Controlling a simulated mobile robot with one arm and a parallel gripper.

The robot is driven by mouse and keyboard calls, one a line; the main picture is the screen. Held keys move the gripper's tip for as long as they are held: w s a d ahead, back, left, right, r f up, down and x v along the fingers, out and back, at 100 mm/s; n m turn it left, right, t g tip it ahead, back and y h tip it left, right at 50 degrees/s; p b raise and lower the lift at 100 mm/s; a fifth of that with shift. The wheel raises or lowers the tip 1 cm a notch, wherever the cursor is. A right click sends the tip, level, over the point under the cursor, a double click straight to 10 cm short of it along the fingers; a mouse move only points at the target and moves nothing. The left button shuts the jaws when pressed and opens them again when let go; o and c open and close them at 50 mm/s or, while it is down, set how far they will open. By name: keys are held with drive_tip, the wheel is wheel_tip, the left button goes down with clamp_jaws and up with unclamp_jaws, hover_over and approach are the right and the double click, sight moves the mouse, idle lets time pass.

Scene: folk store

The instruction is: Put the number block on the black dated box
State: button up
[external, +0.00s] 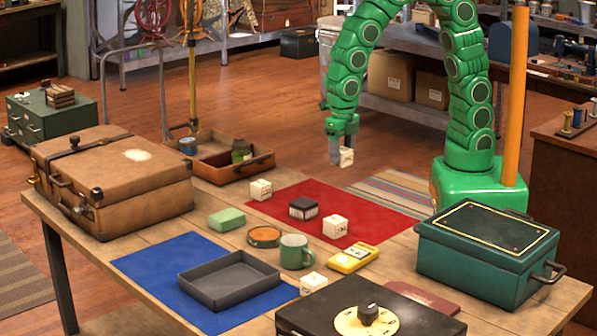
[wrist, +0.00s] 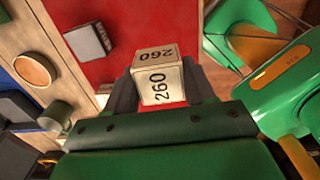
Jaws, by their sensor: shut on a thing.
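My gripper (external: 341,150) is shut on a white number block (external: 347,157) and holds it in the air above the far part of the red cloth. In the wrist view the number block (wrist: 158,84) sits between the two grey fingers, with "260" on two visible faces.
Other white blocks stand near the black box, at left (external: 261,189), right (external: 335,226) and front (external: 313,284). A green mug (external: 296,252), yellow meter (external: 353,257) and round tin (external: 264,236) stand nearby. The red cloth (external: 372,207) has free room.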

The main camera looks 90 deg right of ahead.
drive_tip(key=s+a+r, duration=0.2)
drive_tip(key=a+r, duration=0.1)
drive_tip(key=r, duration=0.2)
hover_over(304, 202)
drive_tip(key=f, duration=0.9)
drive_tip(key=shift+s+d, duration=0.2)
drive_tip(key=shift+w+a+f, duration=0.1)
drive_tip(key=shift+w+f, duration=0.15)
drive_tip(key=shift+f, duration=1.65)
drive_tip(key=o, duration=1)
drive_tip(key=shift+f, duration=0.1)
